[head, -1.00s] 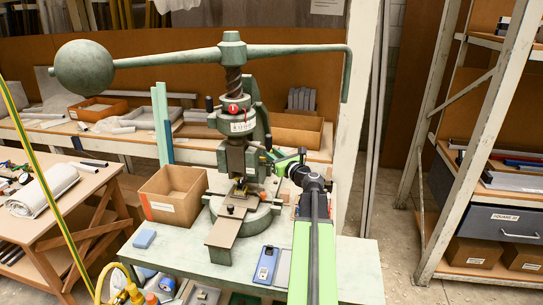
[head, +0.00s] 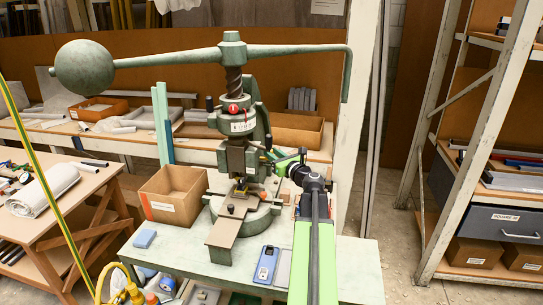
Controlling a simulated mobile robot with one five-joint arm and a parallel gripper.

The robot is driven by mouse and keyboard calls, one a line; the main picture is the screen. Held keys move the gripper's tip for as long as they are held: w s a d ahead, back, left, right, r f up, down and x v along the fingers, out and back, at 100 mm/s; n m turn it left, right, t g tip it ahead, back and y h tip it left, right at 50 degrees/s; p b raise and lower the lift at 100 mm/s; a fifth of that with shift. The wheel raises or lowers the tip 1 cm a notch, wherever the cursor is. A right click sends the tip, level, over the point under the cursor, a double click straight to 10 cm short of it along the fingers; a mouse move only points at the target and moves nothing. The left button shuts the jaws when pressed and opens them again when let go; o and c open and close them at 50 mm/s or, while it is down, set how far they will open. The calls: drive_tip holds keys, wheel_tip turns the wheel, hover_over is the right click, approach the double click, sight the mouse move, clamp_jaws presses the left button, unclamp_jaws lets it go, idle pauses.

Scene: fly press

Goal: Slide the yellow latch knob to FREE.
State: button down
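The green fly press (head: 236,155) stands on the pale green bench. I cannot tell which of these is the latch knob, and no FREE marking is readable. My gripper (head: 270,157), with green and dark parts, reaches in from the right beside the press column, above and to the right of the yellow parts. Its fingertips are small and partly lost against the press, so their opening is unclear.
A cardboard box (head: 172,208) stands left of the press. A shelf rack (head: 480,130) stands at right.

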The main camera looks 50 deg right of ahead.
drive_tip(key=shift+s+d, duration=0.3)
drive_tip(key=shift+s, duration=0.2)
drive_tip(key=shift+s+d, duration=0.25)
drive_tip(key=shift+s, duration=0.25)
drive_tip(key=c, duration=1.2)
unclamp_jaws()
drive_tip(key=shift+s, duration=0.15)
drive_tip(key=shift+o, duration=0.2)
